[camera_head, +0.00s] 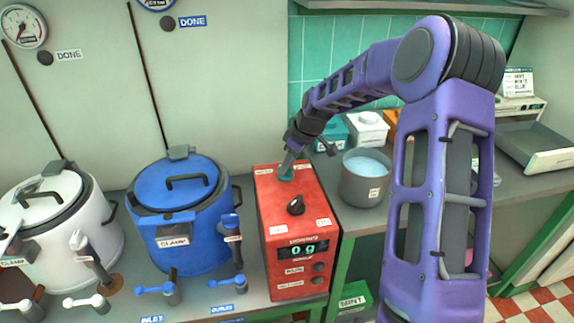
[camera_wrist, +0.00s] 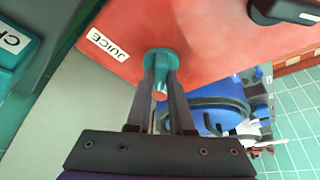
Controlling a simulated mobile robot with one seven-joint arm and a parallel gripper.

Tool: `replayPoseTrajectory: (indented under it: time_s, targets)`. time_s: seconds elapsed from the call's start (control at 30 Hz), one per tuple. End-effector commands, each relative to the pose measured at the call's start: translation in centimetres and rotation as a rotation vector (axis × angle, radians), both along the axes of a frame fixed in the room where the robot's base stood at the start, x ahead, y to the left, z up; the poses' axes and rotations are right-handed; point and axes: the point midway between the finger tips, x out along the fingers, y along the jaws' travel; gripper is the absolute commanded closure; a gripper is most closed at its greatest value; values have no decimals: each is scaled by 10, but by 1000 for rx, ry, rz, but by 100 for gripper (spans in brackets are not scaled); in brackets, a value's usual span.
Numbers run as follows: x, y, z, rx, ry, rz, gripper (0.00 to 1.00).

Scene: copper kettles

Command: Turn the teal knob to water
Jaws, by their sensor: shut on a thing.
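The teal knob (camera_head: 285,175) sits on top of the red dispenser box (camera_head: 283,215), toward its back. In the wrist view the knob (camera_wrist: 163,56) has a round teal base and a narrow grip with a reddish end. My gripper (camera_head: 289,163) reaches down to it from above. In the wrist view the fingers of my gripper (camera_wrist: 160,78) are shut on the narrow grip, one on each side. A white JUICE label (camera_wrist: 108,44) lies left of the knob on the red top. I see no readable water label. The head view shows the knob partly hidden by the fingers.
A black knob (camera_head: 296,205) stands nearer the front of the box, above a display (camera_head: 303,248) reading 0 g. A blue kettle (camera_head: 182,205) and a white kettle (camera_head: 55,220) stand left. A grey pot (camera_head: 365,190) of light-blue contents stands close on the right.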

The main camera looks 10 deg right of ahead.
Motion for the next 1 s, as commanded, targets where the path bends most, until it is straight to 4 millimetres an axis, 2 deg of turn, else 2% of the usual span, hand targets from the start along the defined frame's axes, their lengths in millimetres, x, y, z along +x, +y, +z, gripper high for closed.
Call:
replayPoseTrajectory:
  time_s: [0.23,0.27,0.4,0.77,0.87,1.0]
  targets:
    - [0,0,0,-1,-1,1,100]
    - [0,0,0,-1,-1,1,77]
    - [0,0,0,-1,-1,1,51]
    - [-1,-1,3,-1,-1,1,50]
    - [-3,-5,13,-2,-2,0,50]
    - [-10,-13,40,-3,-3,-3,50]
